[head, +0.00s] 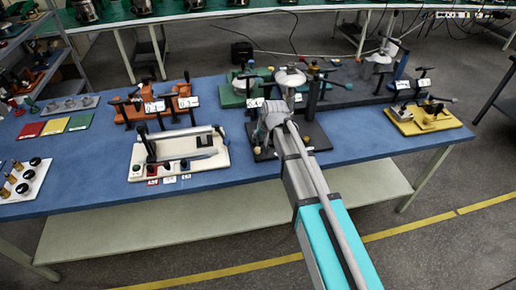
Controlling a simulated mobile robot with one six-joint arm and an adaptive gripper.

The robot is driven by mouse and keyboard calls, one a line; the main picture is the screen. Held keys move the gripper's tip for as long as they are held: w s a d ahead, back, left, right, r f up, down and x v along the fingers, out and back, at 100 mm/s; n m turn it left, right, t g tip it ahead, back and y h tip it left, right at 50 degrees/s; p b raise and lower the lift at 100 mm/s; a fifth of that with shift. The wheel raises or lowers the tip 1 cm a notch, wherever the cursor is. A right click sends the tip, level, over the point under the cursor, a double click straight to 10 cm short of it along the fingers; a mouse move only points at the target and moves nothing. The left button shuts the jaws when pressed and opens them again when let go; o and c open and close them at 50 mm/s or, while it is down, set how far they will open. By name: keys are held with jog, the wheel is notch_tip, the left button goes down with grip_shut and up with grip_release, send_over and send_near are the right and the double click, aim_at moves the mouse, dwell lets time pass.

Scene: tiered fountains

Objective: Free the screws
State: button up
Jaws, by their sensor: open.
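I cannot single out the screws for certain. Dark knobs and handles that may be screws show on several fixtures. An orange fixture (148,108) with black handles stands at the back left. In front of it, a cream board (140,168) carries a pale bar, dark handles and a red knob. A yellow fixture (432,122) with black handles is at the right. My gripper (266,122) is at the far end of my arm, over or beside a black board (310,138) at the table's middle. Its fingers are small and hard to make out; it seems open, with nothing visibly held.
The blue table (240,172) has free room along its front edge. Red, yellow and green cards (55,127) lie at the left. A white board with black knobs (25,180) is at the front left. A green fixture (235,97) and a long dark fixture (350,93) crowd the back.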

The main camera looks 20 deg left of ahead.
aim_at(257, 145)
jog(key=shift+b+x, duration=3.4)
jog(key=shift+x, duration=0.65)
jog(key=shift+c, duration=0.2)
grip_shut()
